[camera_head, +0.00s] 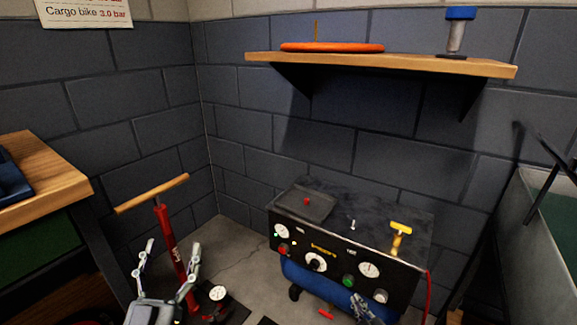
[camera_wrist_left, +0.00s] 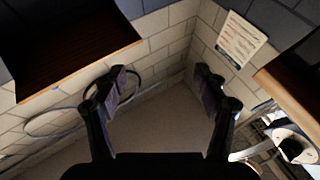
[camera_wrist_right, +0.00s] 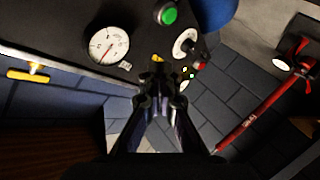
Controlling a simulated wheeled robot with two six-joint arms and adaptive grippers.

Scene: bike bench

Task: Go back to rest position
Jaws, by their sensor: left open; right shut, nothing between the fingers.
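My left gripper (camera_head: 168,262) stands at the lower left of the head view with its fingers spread, in front of the red floor pump (camera_head: 170,240). It is open and empty; the left wrist view also shows its two fingers (camera_wrist_left: 160,85) wide apart. My right gripper (camera_head: 366,308) is at the bottom of the head view, in front of the compressor (camera_head: 345,240). It is shut with nothing in it. In the right wrist view its closed fingertips (camera_wrist_right: 160,88) are seen against the compressor's panel; I cannot tell the gap.
The compressor has gauges, a green button (camera_head: 348,281) and a yellow handle (camera_head: 400,231). A wall shelf (camera_head: 400,65) carries an orange disc (camera_head: 332,47) and a blue-topped object (camera_head: 459,25). A wooden bench (camera_head: 60,185) stands left, a grey-green surface (camera_head: 545,230) right.

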